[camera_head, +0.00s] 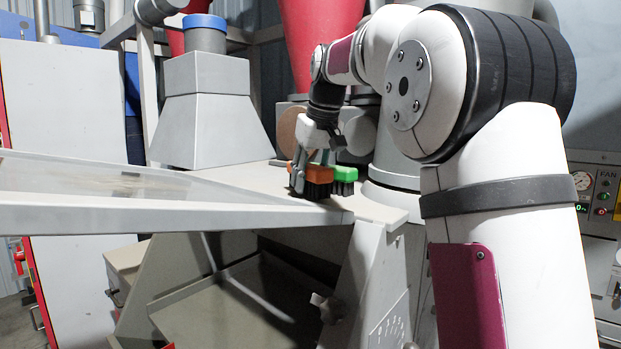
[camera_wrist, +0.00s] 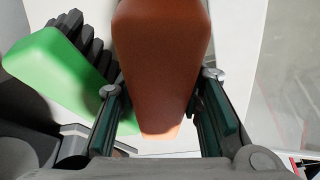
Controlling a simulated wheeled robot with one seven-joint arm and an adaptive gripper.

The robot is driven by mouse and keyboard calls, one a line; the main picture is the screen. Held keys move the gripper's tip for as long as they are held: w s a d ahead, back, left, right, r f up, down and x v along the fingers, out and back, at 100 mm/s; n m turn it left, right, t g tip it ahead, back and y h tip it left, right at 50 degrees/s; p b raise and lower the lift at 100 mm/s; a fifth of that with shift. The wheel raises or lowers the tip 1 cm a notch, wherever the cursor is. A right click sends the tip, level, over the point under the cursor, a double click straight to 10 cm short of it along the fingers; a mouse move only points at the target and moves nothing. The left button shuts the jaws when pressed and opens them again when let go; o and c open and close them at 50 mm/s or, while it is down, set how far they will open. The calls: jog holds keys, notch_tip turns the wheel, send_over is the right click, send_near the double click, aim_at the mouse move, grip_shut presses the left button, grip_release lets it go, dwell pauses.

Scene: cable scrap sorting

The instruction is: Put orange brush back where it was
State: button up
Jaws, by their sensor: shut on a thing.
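The orange brush (camera_head: 318,174) has an orange back and dark bristles. It is at the right end of the grey machine top, and whether its bristles touch the surface I cannot tell. My gripper (camera_head: 311,165) is over it, shut on it. In the wrist view the orange brush (camera_wrist: 162,65) lies between the two fingers of my gripper (camera_wrist: 158,112). A green brush (camera_wrist: 58,68) with dark bristles lies close to the left of it there. In the head view the green brush (camera_head: 344,174) is just to the right of the orange one.
A sloping tray with a pale metal rim (camera_head: 180,217) runs along the front left of the machine top. A grey hopper (camera_head: 208,110) with a blue collar stands behind. A control panel (camera_head: 597,195) is at the far right. An open bin (camera_head: 235,310) is below.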

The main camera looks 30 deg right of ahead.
jog(key=shift+f, duration=0.4)
jog(key=o, duration=1)
jog(key=shift+f, duration=0.1)
jog(key=shift+o, duration=0.2)
jog(key=b+v, duration=0.2)
jog(key=v, duration=0.9)
jog(key=shift+s+r, duration=0.2)
jog(key=shift+r, duration=0.4)
